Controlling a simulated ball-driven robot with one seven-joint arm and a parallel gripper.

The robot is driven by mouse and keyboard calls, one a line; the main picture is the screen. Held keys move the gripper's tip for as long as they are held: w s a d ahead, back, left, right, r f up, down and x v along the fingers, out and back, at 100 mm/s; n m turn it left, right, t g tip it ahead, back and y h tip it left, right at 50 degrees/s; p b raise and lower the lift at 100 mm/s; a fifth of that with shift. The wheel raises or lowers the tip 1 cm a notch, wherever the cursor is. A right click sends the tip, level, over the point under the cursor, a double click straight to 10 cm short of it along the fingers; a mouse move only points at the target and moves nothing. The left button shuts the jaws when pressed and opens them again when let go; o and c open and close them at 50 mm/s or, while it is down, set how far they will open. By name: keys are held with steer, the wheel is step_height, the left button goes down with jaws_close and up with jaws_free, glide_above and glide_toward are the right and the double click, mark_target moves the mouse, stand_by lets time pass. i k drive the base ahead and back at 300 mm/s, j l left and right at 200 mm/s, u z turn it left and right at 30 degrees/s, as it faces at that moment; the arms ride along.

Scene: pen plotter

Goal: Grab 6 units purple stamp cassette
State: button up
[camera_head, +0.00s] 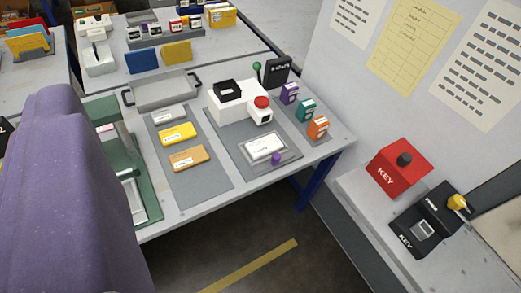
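A small purple cassette (290,93) with a white label stands upright at the back of a short row on the right part of the grey workbench (218,200). It is just right of a white stamping machine (232,107) with a red button. A teal cassette (306,111) and an orange cassette (319,127) stand in front of it in the same row. The printing on the purple cassette is too small to read. My gripper's fingers do not show, and nothing touches the purple cassette.
A labelled card (264,147) and a small purple knob (276,159) lie before the machine. Left are a mat with yellow and orange blocks (178,134) and a handled tray (163,92). A side counter holds a red key box (399,167) and a black one (427,220).

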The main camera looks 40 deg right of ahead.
mark_target(289, 90)
steer(key=z, duration=1.25)
